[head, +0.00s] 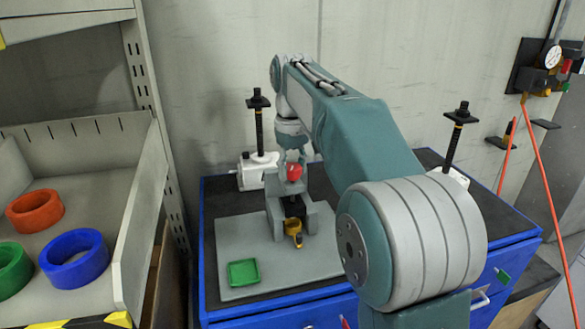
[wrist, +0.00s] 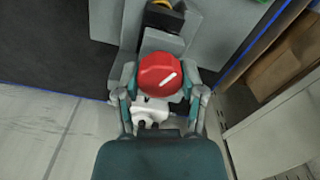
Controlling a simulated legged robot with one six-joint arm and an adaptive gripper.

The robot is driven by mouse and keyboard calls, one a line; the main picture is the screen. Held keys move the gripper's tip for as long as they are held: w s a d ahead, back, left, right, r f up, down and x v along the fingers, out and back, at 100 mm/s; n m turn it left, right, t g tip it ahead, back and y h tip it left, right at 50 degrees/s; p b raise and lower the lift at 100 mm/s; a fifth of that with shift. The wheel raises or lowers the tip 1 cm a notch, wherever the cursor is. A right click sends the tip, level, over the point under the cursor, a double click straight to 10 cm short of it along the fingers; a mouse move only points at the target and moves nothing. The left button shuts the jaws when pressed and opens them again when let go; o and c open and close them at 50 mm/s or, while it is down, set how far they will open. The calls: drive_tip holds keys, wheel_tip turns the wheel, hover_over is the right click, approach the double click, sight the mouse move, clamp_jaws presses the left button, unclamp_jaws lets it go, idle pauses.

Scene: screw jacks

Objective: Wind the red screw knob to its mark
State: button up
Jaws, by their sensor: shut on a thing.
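The red screw knob (head: 294,172) sits on top of a grey jack frame (head: 275,216) on the bench. In the wrist view the knob (wrist: 160,75) shows a white line on its top, slanting up to the right. My gripper (head: 291,165) comes down from above, and its two fingers (wrist: 160,92) are on either side of the knob, shut on it. A yellow and black part (head: 293,232) shows low at the front of the jack frame. I cannot make out the mark for the knob.
White jacks with black screws stand at the back left (head: 258,170) and right (head: 455,172). A green tray (head: 243,272) lies on the grey plate (head: 232,240) of the blue bench (head: 208,270). A shelf (head: 140,200) with coloured rings is at the left.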

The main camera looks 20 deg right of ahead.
drive_tip(key=shift+f+n, duration=0.2)
drive_tip(key=shift+n, duration=0.3)
drive_tip(key=o, duration=1.1)
drive_tip(key=shift+o, duration=0.2)
drive_tip(key=shift+r, duration=0.1)
drive_tip(key=r, duration=0.6)
drive_tip(key=shift+w+a+r, duration=0.1)
drive_tip(key=shift+w+r, duration=0.1)
drive_tip(key=shift+r, duration=0.5)
drive_tip(key=shift+s, duration=0.1)
